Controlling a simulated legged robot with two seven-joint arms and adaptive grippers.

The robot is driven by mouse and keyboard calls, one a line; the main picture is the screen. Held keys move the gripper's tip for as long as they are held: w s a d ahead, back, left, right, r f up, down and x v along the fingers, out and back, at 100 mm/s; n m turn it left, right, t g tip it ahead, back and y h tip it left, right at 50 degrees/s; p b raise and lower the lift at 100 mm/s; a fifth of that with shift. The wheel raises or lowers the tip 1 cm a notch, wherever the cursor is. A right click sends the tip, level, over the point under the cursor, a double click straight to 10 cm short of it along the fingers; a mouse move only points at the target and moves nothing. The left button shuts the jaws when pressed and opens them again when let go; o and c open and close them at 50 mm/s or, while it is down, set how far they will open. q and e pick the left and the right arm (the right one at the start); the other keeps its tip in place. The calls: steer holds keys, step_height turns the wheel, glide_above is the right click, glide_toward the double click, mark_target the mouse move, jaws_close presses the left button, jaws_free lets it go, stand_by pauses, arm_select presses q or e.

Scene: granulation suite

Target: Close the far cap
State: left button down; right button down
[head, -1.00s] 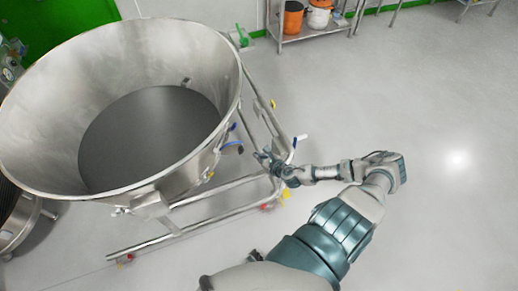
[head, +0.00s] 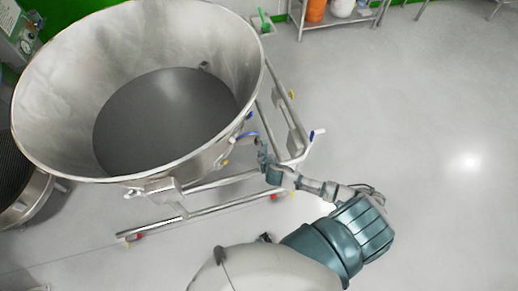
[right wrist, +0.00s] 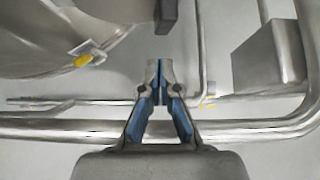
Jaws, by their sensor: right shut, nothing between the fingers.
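The steel bowl-shaped vessel (head: 60,90) fills the left of the head view, on a tubular wheeled frame. A small blue handle (head: 248,135) and a yellow tag (head: 225,162) show on its right outer side. I cannot make out which fitting is the far cap. My right gripper (head: 263,150) is close beside the vessel's right side, near the blue handle. In the right wrist view the gripper (right wrist: 159,68) is shut and empty, its tips just below a dark block (right wrist: 165,14). A yellow-tagged fitting (right wrist: 83,61) shows at upper left. My left gripper is out of view.
The frame's tubes (head: 190,223) run beneath and right of the vessel. In the right wrist view a tube (right wrist: 60,128) crosses behind the gripper, and a grey box (right wrist: 270,58) stands at right. Open floor (head: 420,140) lies to the right in the head view.

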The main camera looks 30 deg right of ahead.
mark_target(249, 139)
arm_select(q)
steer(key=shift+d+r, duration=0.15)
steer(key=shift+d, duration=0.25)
arm_select(e)
steer(key=w, duration=0.1)
steer(key=d, duration=0.1)
steer(key=w, duration=0.1)
steer(key=shift+w+d+r, duration=0.25)
steer(key=shift+w+d, duration=0.05)
steer(key=shift+w, duration=0.05)
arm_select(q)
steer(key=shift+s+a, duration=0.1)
arm_select(e)
steer(key=shift+a+r, duration=0.1)
steer(key=shift+a, duration=0.1)
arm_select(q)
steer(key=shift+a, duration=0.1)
